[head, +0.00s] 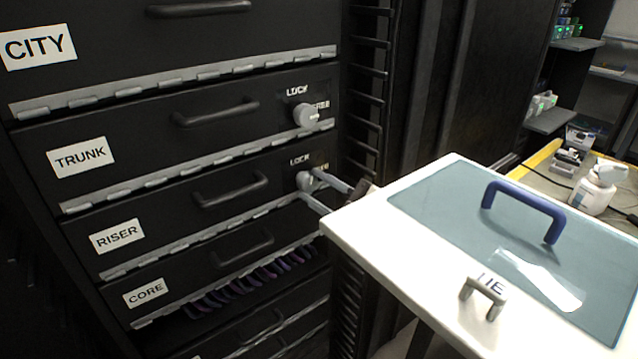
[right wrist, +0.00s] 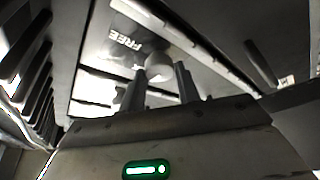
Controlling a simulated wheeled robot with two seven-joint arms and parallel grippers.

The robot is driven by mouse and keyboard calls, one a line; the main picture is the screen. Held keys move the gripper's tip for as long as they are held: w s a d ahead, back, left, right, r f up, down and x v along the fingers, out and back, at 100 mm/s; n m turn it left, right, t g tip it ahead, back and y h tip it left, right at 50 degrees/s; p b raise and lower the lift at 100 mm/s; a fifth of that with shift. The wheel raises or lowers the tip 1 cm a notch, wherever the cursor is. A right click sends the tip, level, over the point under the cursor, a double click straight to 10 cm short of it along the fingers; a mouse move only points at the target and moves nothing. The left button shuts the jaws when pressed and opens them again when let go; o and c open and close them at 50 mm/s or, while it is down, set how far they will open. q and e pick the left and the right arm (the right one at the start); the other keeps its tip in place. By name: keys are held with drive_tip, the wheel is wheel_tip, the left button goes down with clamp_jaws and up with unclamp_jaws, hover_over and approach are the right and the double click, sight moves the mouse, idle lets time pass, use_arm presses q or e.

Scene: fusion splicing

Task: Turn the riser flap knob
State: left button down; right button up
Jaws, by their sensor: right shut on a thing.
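The riser flap (head: 232,195) is a black panel with a dark bar handle and a white RISER label. Its small grey knob (head: 303,179) is at the panel's right end, under the word LOCK. My right gripper (head: 310,184) reaches in from the right, with one finger above and one below the knob, and is shut on it. In the right wrist view the pale round knob (right wrist: 157,70) shows between the two dark fingertips, near the word FREE. The knob's exact turn is hard to tell. My left gripper is not in view.
The trunk flap (head: 150,140) above has a similar knob (head: 305,115). The core flap (head: 190,275) is below, with purple cables under it. A white-edged worktop (head: 370,235) with a blue-grey mat and a blue handle (head: 523,205) stands close at right. A white bottle (head: 597,188) is behind it.

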drive_tip(key=shift+n, duration=0.6)
drive_tip(key=o, duration=1)
drive_tip(key=shift+r+b+v, duration=0.15)
drive_tip(key=shift+b+v, duration=0.25)
drive_tip(key=shift+v, duration=3.6)
drive_tip(key=shift+r+b+v, duration=0.15)
drive_tip(key=shift+b+v, duration=0.25)
drive_tip(key=shift+v, duration=3.6)
drive_tip(key=shift+d+f, duration=0.1)
